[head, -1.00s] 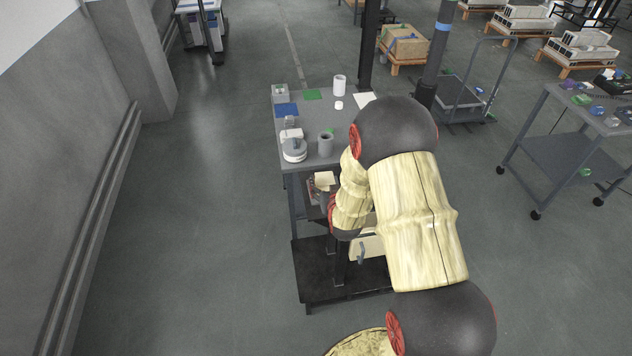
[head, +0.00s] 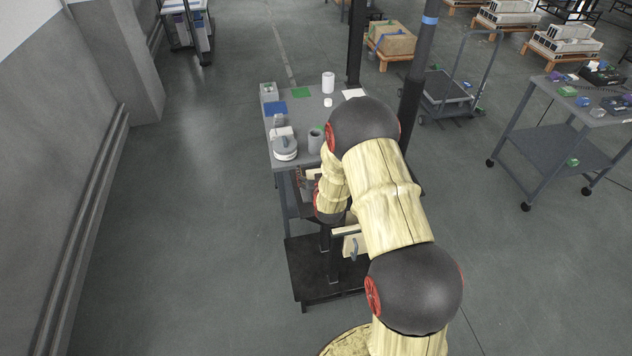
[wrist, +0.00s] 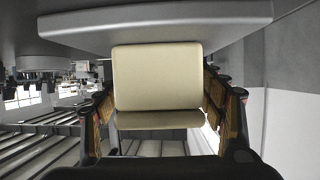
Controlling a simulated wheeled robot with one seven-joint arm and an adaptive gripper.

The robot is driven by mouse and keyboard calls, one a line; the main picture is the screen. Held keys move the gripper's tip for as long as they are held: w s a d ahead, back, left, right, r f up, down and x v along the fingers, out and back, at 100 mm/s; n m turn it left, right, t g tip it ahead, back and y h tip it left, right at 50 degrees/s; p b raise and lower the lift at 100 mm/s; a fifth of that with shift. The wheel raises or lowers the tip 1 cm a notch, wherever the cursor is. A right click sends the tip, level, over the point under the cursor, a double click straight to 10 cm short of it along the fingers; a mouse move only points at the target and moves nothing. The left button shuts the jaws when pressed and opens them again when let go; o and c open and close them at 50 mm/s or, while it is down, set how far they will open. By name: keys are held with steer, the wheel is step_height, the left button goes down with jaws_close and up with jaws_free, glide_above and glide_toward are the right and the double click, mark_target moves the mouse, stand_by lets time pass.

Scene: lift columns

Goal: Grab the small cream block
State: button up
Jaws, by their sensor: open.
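The small cream block (wrist: 157,78) fills the middle of the wrist view, with a broad face and a narrower lower face showing. My gripper (wrist: 158,92) is open, with one finger on each side of the block. Whether either finger touches it, I cannot tell. In the head view, a small bit of cream (head: 313,173), seemingly the block, shows just below the near edge of the grey table. My arm hides most of the gripper there.
The grey table (head: 306,112) bears a grey mug (head: 315,141), a round white-and-grey device (head: 285,148), a white cylinder (head: 328,82) and coloured sheets. A dark post (head: 355,45) stands behind it. A cart (head: 560,130) stands right; floor at left is clear.

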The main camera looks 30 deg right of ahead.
steer(key=shift+c, duration=0.4)
steer(key=c, duration=1.5)
steer(key=shift+r, duration=0.1)
